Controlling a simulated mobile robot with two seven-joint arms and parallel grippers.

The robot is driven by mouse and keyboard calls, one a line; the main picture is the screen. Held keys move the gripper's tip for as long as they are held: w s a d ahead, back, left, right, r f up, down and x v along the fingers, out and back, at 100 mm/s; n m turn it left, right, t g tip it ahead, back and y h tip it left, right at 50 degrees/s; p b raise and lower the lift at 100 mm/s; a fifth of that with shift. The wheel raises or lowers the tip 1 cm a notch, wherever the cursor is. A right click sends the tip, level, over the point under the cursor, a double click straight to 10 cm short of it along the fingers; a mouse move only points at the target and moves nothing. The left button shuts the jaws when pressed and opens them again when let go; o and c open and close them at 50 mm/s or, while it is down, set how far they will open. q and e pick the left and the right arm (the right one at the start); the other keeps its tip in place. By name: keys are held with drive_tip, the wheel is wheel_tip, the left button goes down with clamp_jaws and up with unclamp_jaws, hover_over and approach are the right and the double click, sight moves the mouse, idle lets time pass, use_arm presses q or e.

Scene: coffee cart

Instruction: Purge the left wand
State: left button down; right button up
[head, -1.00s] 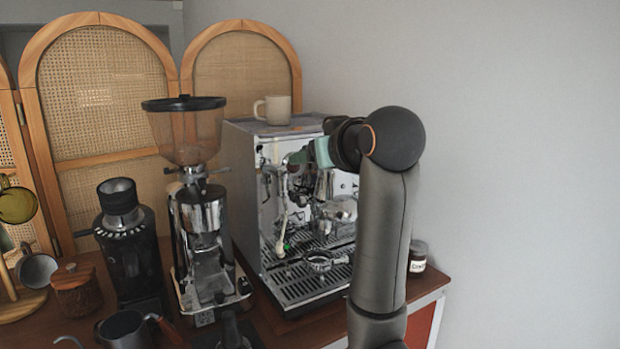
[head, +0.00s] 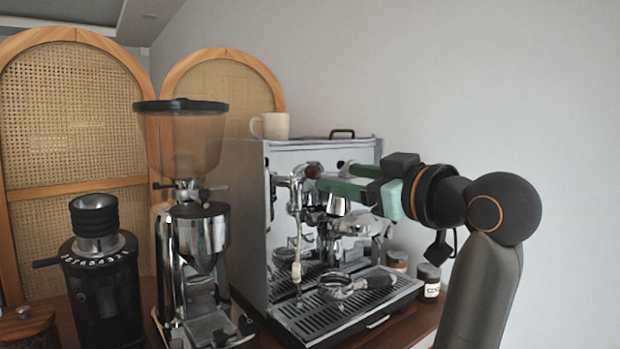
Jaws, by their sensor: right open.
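The espresso machine (head: 246,215) stands on the cart with its chrome front facing right and toward me. Its left steam wand (head: 297,232) hangs down on the left of the front, its pale lower end over the drip tray (head: 330,322). A dark reddish knob (head: 313,171) is at the upper front, near the top of the wand. My right gripper (head: 335,180) comes in from the right with its green fingers level and open. Their tips are close to the knob; I cannot tell whether they touch it. My left gripper is not in view.
A portafilter (head: 345,284) is at the drip tray. A cream mug (head: 271,126) stands on the machine. A tall grinder (head: 187,240) and a black grinder (head: 100,275) stand left. Labelled jars (head: 429,282) are right of the machine.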

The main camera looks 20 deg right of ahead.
sight(303, 178)
drive_tip(key=p+x, duration=0.1)
drive_tip(key=x, duration=1.1)
drive_tip(key=shift+w, duration=0.15)
clamp_jaws()
drive_tip(key=shift+f, duration=0.1)
